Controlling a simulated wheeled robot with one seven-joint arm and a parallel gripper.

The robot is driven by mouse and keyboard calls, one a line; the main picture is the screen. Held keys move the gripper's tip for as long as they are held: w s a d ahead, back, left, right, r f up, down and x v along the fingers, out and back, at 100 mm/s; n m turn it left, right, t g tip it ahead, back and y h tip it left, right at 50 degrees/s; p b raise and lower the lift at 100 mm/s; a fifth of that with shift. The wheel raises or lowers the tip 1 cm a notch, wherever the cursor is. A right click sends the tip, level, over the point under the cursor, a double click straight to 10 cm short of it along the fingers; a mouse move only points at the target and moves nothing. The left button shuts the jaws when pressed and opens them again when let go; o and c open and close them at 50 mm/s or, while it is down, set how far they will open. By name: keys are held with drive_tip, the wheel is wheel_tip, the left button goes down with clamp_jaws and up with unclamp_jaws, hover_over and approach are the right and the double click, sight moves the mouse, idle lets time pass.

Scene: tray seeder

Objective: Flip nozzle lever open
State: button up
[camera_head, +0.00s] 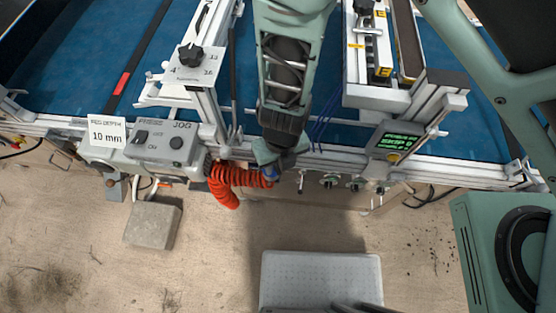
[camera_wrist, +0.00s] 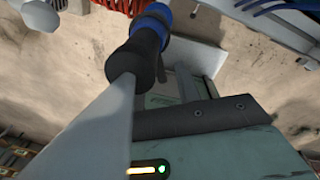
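My gripper (camera_head: 272,176) is at the front rail of the seeder, beside the end of a red coiled hose (camera_head: 228,182). A black grip with a blue collar (camera_wrist: 157,18) joins the hose end in the wrist view; the blue part (camera_head: 270,184) is barely visible below my gripper in the head view. A pale grey tapered part reaches the black grip, but I cannot tell whether my fingers close on it. Several small fittings with green round parts (camera_head: 328,181) hang under the rail to the right. I cannot make out which of them is the nozzle lever.
A grey control box (camera_head: 163,148) sits on the rail at left, and a green-lit display (camera_head: 398,143) at right. A grey block (camera_head: 153,225) and a pale grey tray (camera_head: 320,280) lie on the floor.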

wheel_tip(320, 180, up, 17)
drive_tip(key=d+p, duration=0.1)
drive_tip(key=p, duration=1.4)
drive_tip(key=shift+w+p, duration=0.2)
drive_tip(key=shift+p, duration=0.1)
